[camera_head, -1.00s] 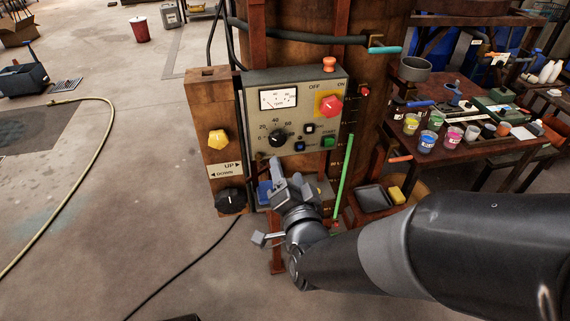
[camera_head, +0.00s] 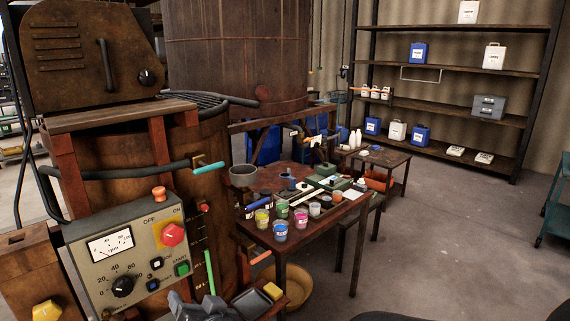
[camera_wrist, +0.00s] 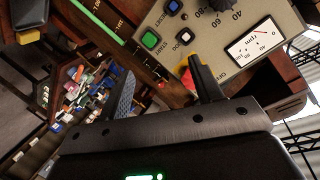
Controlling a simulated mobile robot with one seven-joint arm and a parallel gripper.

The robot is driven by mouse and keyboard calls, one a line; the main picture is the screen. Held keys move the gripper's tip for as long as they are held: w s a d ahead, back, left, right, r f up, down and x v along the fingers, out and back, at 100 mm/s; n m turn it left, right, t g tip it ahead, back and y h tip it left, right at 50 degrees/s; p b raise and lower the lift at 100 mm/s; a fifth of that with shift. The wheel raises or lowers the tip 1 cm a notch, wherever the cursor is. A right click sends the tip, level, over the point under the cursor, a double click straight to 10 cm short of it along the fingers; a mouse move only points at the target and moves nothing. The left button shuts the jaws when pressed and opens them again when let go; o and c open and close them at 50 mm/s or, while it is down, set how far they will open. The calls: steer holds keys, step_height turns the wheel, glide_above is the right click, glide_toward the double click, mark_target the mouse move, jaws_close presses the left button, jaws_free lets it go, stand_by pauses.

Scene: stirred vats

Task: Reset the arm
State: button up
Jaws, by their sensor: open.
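My gripper (camera_wrist: 165,90) is open in the wrist view, its two fingers apart with nothing between them. In the head view only a grey part of it (camera_head: 195,305) shows at the bottom edge, below the control panel (camera_head: 92,250). The panel has a gauge, a black dial, a red knob (camera_head: 172,234) and a green button. In the wrist view the panel (camera_wrist: 215,30) lies beyond the fingers and appears turned over. One finger overlaps the red knob there. I cannot tell how far the fingers are from the panel.
A vat (camera_head: 238,40) stands behind. A table (camera_head: 287,245) holds several small cups of paint right of the panel. A shelf (camera_head: 450,88) with jugs is at the back right. The floor (camera_head: 440,240) right of the table is open.

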steer(key=w+d+r+g+h, duration=0.15)
steer(key=d+h, duration=0.25)
steer(key=d, duration=0.7)
steer(key=s+d+g+h, duration=0.1)
steer(key=s+d, duration=0.3)
steer(key=d, duration=0.3)
steer(key=s+d+r+g+h, duration=0.1)
steer(key=s+d, duration=0.3)
steer(key=d, duration=0.4)
steer(key=s+d+r+g+h, duration=0.1)
steer(key=s+d+g+h, duration=0.1)
steer(key=d, duration=0.5)
steer(key=shift+s+d+m+g+h, duration=0.35)
steer(key=shift+s+h, duration=0.25)
steer(key=shift+s, duration=0.5)
steer(key=shift+o, duration=0.4)
